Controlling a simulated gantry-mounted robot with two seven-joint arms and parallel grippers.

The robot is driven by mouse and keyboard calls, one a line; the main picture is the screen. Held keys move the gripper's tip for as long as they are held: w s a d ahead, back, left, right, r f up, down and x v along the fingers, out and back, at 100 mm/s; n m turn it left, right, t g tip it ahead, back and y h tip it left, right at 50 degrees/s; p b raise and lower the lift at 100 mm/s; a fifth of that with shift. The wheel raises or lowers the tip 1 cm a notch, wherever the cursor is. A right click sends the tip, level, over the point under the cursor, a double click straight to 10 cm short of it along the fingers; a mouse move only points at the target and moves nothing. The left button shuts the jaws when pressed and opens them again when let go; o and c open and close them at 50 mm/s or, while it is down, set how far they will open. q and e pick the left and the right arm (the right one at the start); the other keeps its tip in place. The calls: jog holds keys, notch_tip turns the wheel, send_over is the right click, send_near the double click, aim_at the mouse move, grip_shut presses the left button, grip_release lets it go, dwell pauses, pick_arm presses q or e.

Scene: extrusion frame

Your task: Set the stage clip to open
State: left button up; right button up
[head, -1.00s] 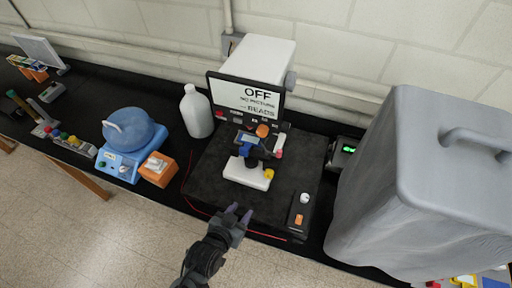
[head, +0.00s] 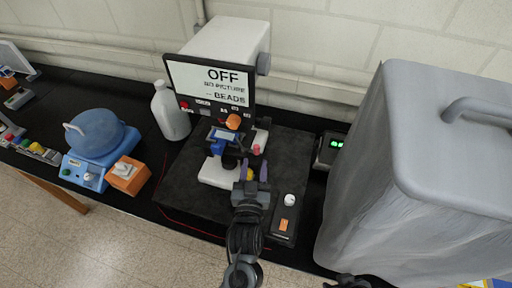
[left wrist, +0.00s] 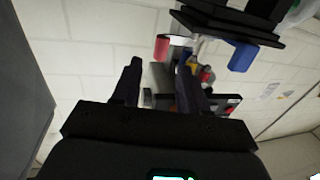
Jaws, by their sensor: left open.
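A small microscope with a white base (head: 213,174) stands on a dark mat below a screen. It has a blue part (head: 219,138), an orange knob (head: 233,122), a pink knob (head: 256,149) and a yellow knob (head: 250,174). I cannot tell which part is the stage clip. My left gripper (head: 250,180) is open in front of the microscope, its fingers on either side of the yellow knob in the picture; contact is unclear. In the left wrist view, the open fingers (left wrist: 158,85) point towards the pink knob (left wrist: 162,47) and blue part (left wrist: 243,57).
The screen (head: 210,84) reads OFF, NO PICTURE, BEADS. A control box (head: 286,214) with a white knob and orange switch is at the right. A grey covered machine (head: 400,180) stands further right. A white bottle (head: 170,112) and blue device (head: 95,150) are left.

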aim_at(257, 151)
pick_arm(q)
jog(key=w, duration=0.7)
jog(key=shift+w+d+p, duration=0.1)
jog(key=shift+d+p, duration=0.25)
jog(key=shift+p, duration=0.05)
grip_shut()
